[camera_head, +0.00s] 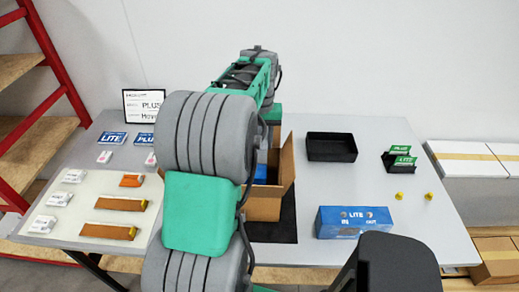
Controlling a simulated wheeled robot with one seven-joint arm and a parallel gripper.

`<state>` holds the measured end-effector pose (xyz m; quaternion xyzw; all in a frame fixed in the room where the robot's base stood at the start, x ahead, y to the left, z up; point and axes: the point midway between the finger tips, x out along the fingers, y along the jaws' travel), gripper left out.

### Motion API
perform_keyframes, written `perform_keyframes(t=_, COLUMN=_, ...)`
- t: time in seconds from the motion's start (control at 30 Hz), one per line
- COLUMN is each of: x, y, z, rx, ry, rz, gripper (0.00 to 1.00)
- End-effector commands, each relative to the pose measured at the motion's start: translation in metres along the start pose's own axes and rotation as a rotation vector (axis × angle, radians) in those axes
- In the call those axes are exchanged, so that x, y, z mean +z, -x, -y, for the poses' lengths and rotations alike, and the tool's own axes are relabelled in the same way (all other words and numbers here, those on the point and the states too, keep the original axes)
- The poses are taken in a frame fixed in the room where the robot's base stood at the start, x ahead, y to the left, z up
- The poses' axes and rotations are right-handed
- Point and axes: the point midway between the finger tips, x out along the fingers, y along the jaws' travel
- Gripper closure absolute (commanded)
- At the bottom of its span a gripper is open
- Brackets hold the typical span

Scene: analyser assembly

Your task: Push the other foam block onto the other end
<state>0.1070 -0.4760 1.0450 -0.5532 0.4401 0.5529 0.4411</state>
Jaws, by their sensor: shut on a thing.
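My gripper is hidden behind my own arm, which reaches over the table and bends down near an open cardboard box (262,208). No foam block can be made out for certain; one may be hidden behind the arm. A blue item (261,173) shows partly inside the cardboard box, with the arm covering the rest. A blue box-shaped unit marked LITE (354,231) stands at the right front of the table, with nothing seen fitted on its ends.
The cardboard box stands on a black mat (285,226). A black tray (331,147) is behind the blue unit, and a black holder with green cards (401,163) stands right. Two yellow pieces (398,196) lie nearby. Brown strips (113,203) and white packets (74,176) lie left.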

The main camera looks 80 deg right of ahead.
Motion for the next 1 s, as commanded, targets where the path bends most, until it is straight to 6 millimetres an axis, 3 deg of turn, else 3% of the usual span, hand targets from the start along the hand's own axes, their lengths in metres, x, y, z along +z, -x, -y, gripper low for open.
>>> perform_keyframes(t=0.1, x=0.000, y=-0.020, z=0.000, rx=0.000, ry=0.000, rz=0.000, gripper=1.00)
perform_keyframes(t=0.37, x=0.000, y=-0.036, z=0.000, rx=0.000, ry=-0.001, rz=0.000, gripper=1.00)
perform_keyframes(t=0.7, x=0.000, y=-0.076, z=-0.001, rx=0.000, ry=-0.001, rz=-0.002, gripper=1.00)
perform_keyframes(t=1.0, x=0.000, y=-0.077, z=-0.001, rx=0.000, ry=-0.001, rz=-0.002, gripper=1.00)
